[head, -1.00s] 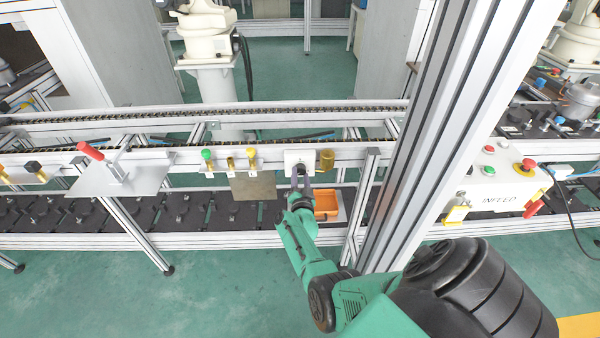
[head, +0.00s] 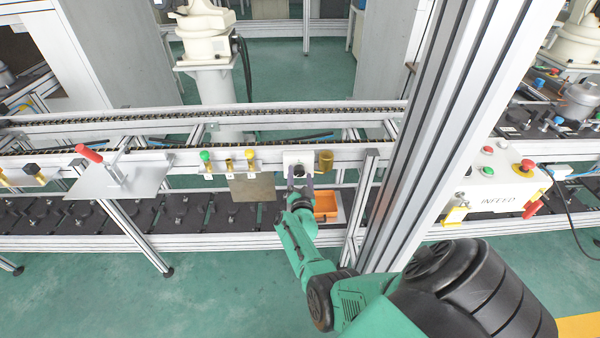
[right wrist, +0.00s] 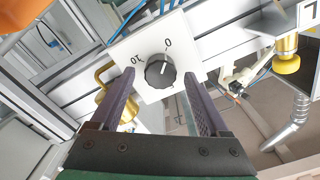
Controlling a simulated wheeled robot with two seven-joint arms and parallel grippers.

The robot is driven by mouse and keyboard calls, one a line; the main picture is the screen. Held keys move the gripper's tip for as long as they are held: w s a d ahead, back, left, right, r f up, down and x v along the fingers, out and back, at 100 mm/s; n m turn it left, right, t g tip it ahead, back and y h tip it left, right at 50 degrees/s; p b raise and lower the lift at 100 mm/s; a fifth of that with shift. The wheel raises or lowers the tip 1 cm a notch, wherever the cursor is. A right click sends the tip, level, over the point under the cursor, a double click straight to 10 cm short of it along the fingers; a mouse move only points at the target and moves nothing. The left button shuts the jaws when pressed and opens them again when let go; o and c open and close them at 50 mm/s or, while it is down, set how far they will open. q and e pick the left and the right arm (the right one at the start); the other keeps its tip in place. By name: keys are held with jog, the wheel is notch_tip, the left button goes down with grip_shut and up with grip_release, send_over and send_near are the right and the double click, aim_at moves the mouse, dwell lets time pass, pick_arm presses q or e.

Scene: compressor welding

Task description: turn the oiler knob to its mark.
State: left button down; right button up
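The oiler knob (right wrist: 160,73) is a round black knob on a white square plate (right wrist: 183,50). Its white pointer line points up, toward the printed 0; a 10 is printed to the left of the 0. In the head view the knob (head: 299,172) sits on the plate fixed to the conveyor's front rail. My right gripper (head: 299,186) is just in front of and below it. In the right wrist view its two purple fingers (right wrist: 160,78) are spread wide, one on each side of the knob, with visible gaps. The gripper is empty. My left gripper is out of view.
A brass cup (head: 325,160) is on the rail right of the plate. Green and yellow valves (head: 228,161) are to the left. An orange bin (head: 326,205) is below. A thick aluminium post (head: 440,120) stands right of my arm, near a control box (head: 500,188).

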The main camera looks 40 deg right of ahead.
jog(key=p+v, duration=0.7)
jog(key=v, duration=0.7)
jog(key=shift+s+a, duration=0.15)
jog(key=shift+a, duration=0.1)
jog(key=shift+f, duration=0.1)
